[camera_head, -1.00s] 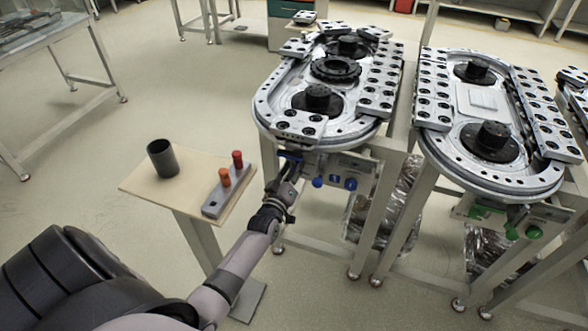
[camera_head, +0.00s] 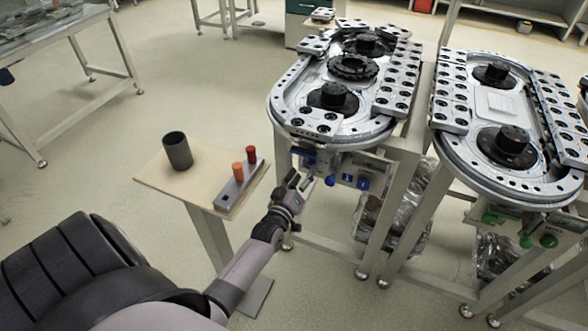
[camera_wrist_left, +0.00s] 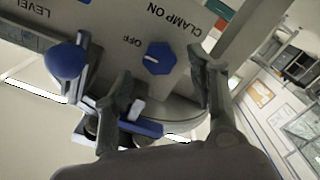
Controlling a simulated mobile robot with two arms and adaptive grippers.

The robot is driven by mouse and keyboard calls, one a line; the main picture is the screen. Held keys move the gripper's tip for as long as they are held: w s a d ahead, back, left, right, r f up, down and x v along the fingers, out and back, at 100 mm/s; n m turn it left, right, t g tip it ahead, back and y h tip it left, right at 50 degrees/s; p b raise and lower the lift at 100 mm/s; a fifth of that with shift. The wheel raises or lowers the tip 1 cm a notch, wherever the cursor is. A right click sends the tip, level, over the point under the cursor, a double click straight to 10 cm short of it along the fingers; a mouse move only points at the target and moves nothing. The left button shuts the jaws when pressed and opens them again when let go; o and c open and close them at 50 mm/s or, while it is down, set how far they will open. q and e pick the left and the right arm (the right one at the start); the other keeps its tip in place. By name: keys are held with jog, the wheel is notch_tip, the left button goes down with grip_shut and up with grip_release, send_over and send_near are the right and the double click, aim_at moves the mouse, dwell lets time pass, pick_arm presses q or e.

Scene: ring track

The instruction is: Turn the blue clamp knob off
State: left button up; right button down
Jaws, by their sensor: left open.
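The blue clamp knob (camera_wrist_left: 159,57) sits on a grey panel between the upside-down words OFF and CLAMP ON in the left wrist view. A short white mark slants across its face; I cannot tell surely which word it points to. In the head view the knob (camera_head: 363,183) is on the front panel of the nearer ring track. My left gripper (camera_head: 303,184) is open and empty, left of the knob and apart from it. In the left wrist view the open fingers (camera_wrist_left: 158,92) stand either side below the knob. My right gripper is not in view.
A blue ball lever (camera_wrist_left: 65,61) and a blue bar (camera_wrist_left: 140,128) lie close to the left finger in the wrist view. The ring track (camera_head: 290,125) overhangs the panel. A small table (camera_head: 160,185) with a dark cup (camera_head: 177,152) and a peg block (camera_head: 236,190) stands left.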

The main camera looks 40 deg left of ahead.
pick_arm(q)
jog(key=v, duration=0.8)
jog(key=shift+s, duration=0.1)
jog(key=s+d+f+m+g+h, duration=0.1)
jog(key=s+d+f+m+g, duration=0.3)
jog(key=f, duration=0.6)
jog(key=s+d+f+m+g+h, duration=0.15)
jog(key=s+f, duration=0.35)
jog(key=f, duration=0.5)
jog(key=s+d+f+m+g+h, duration=0.25)
jog(key=s+d+f, duration=0.2)
jog(key=f, duration=0.55)
jog(key=s+f+m+g, duration=0.2)
jog(key=s+f+g, duration=0.2)
jog(key=s, duration=1)
jog(key=s+d+f+m+g, duration=0.1)
jog(key=s+f+m+g, duration=0.2)
jog(key=s+f, duration=0.6)
jog(key=s+g, duration=0.1)
jog(key=s, duration=0.3)
jog(key=shift+s+d+y, duration=0.2)
jog(key=shift+s+y, duration=0.1)
jog(key=shift+s, duration=0.05)
